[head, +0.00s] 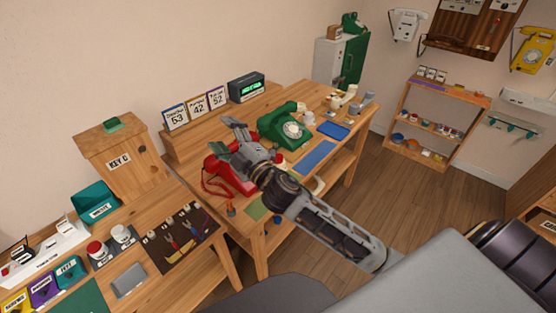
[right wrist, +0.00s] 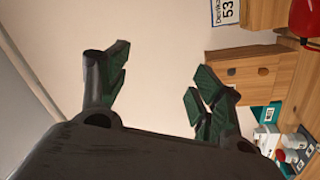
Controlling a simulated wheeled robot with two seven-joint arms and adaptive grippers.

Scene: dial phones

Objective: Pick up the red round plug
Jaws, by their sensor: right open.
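A small red round piece (head: 97,249) sits beside a white one on a dark base on the left table; it may be the red round plug, but it is too small to tell. It also seems to show at the lower right of the right wrist view (right wrist: 292,156). A dark board with several cords (head: 180,240) lies to its right. My right gripper (head: 232,138) is open and empty, raised in front of the wall near the red phone, well to the right of the red piece. Its spread fingers show in the right wrist view (right wrist: 160,88). My left gripper is out of view.
A red phone (head: 226,177) lies partly hidden behind my right arm; a green phone (head: 285,128) stands to its right. A wooden key box (head: 118,160) rises behind the left table. Calendar cards (head: 195,108) and a clock (head: 246,87) stand on a raised shelf.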

